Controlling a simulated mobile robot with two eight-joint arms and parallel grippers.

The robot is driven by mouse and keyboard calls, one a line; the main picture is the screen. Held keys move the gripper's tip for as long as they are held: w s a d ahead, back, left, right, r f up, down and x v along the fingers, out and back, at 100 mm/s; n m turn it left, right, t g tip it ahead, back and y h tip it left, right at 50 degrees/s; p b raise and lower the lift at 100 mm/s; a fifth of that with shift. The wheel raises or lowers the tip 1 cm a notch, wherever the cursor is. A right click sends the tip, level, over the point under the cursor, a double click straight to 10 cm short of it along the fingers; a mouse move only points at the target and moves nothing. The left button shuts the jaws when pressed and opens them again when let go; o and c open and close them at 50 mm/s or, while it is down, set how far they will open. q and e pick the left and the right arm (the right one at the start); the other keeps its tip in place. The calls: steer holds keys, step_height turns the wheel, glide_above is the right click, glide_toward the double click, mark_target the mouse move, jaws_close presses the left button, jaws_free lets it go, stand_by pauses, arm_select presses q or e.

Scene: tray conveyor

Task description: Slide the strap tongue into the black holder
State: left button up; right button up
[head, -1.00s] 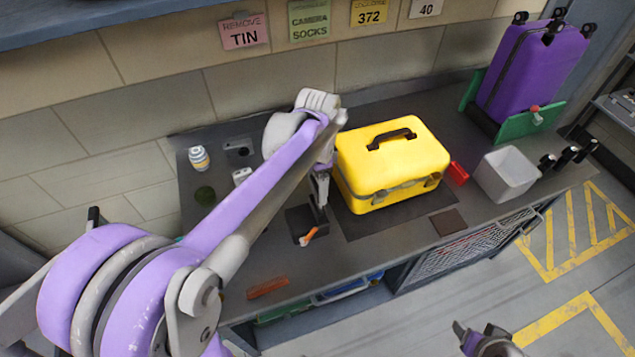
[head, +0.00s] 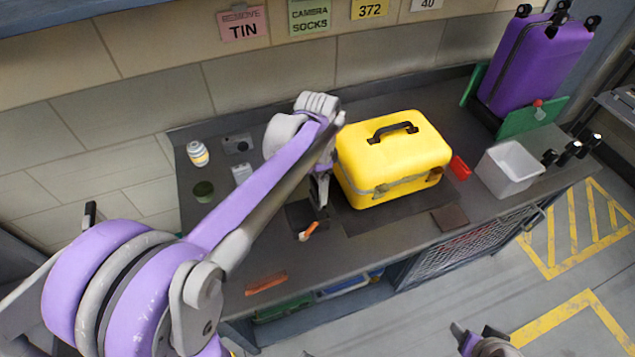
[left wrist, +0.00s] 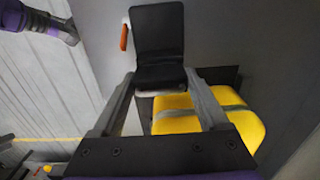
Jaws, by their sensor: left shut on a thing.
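My left gripper (head: 320,192) is low over the bench, just left of the yellow case (head: 393,160). In the left wrist view its fingers (left wrist: 162,76) close in on a small thing at the near edge of a black piece. I take it as the strap tongue, mostly hidden. The black piece, which looks like the black holder (left wrist: 158,35), lies right at the fingertips; whether it touches the tongue I cannot tell. In the head view a dark square (head: 296,216) lies just below the gripper. My right gripper (head: 478,338) is partly seen at the bottom edge.
An orange piece (head: 309,230) lies beside the dark square. A brown patch (head: 449,219), red box (head: 460,168) and white bin (head: 510,168) are to the right. The front left bench is mostly clear.

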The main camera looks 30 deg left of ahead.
arm_select(q)
steer(key=shift+f+b, duration=0.7)
steer(key=shift+f, duration=0.5)
steer(key=o, duration=1.3)
steer(key=shift+r, duration=0.15)
step_height(320, 180, up, 11)
steer(key=shift+f+p, duration=0.2)
steer(key=shift+p, duration=0.25)
steer(key=s+d+f+n+t, duration=0.2)
steer(key=s+d+f+n, duration=0.1)
steer(key=s+f, duration=0.3)
steer(key=s+d+f+n+t, duration=0.3)
steer(key=s+f+n, duration=0.2)
steer(key=s, duration=0.4)
steer(key=shift+s+d+f, duration=0.3)
steer(key=shift+d+f, duration=0.1)
steer(key=shift+f, duration=0.2)
